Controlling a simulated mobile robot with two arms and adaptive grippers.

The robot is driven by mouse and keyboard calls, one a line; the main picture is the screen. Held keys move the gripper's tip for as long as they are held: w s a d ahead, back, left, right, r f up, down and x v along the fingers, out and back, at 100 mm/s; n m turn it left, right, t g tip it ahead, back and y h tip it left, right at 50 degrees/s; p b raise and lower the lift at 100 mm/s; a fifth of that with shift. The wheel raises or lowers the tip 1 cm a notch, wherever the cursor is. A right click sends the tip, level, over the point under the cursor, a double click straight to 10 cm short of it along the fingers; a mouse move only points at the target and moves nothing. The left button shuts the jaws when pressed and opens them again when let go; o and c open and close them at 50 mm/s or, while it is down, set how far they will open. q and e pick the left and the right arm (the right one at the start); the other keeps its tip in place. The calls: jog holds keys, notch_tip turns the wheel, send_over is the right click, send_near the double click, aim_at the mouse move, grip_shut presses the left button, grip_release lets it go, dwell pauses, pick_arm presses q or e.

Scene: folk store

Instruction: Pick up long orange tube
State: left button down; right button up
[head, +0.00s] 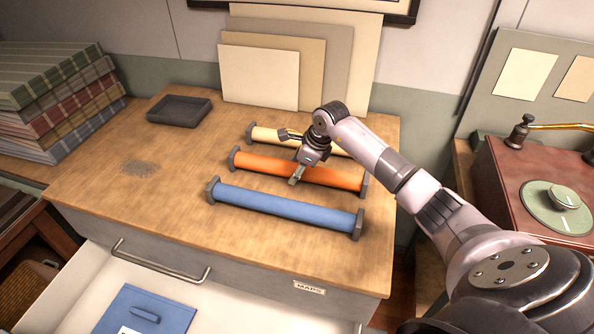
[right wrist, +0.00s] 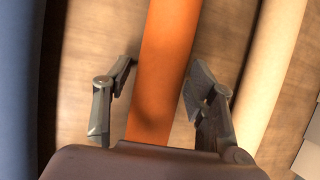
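The long orange tube (head: 268,166) lies on the wooden cabinet top, between a blue tube in front and a cream tube behind. It has dark end caps. In the right wrist view the orange tube (right wrist: 165,65) runs between the two fingers (right wrist: 162,95) of my right gripper. The fingers are open, one on each side, with a visible gap to the tube on both sides. Whether they reach down beside the tube or stay above it I cannot tell. My left gripper is not in view.
The blue tube (head: 285,205) and the cream tube (head: 268,135) lie close on either side. A dark tray (head: 180,110) sits at the back left. Boards (head: 258,77) lean on the wall. The white drawer (head: 215,292) below stands open. The top's left part is clear.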

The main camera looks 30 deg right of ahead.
jog(key=c, duration=1.1)
jog(key=shift+w+r, duration=0.1)
jog(key=shift+r, duration=0.1)
